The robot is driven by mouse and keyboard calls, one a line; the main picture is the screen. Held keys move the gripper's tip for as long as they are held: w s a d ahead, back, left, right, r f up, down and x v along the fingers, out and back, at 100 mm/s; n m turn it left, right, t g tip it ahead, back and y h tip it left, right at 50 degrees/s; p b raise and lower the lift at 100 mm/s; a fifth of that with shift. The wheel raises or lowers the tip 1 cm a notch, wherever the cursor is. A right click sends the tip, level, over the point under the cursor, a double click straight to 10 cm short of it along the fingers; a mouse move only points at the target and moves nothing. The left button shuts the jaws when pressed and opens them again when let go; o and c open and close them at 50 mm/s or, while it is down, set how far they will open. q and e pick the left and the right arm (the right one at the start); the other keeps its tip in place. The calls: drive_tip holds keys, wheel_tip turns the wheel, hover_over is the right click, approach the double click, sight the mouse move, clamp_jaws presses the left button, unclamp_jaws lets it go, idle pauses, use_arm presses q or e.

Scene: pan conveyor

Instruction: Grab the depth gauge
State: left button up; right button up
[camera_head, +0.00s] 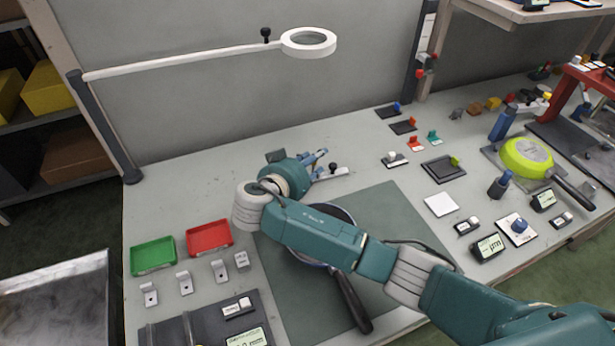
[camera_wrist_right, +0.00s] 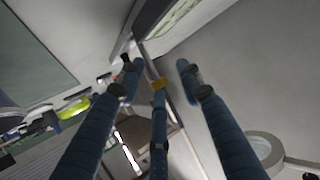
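The depth gauge appears to be the small silver-grey bar with a black knob (camera_head: 338,172), on the table at the back edge of the dark mat. In the wrist view the blue fingers of my right gripper (camera_wrist_right: 159,68) are spread apart, with nothing clearly held. Contact cannot be told. My left gripper is not in view.
My right arm covers part of a pan (camera_head: 349,300) on the green mat (camera_head: 390,205). Green (camera_head: 153,256) and red (camera_head: 209,238) trays stand at left. A ring lamp (camera_head: 309,42) hangs above. Gauges and a lime pan (camera_head: 526,157) fill the right side.

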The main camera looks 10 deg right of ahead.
clamp_jaws()
drive_tip(key=shift+r, duration=0.1)
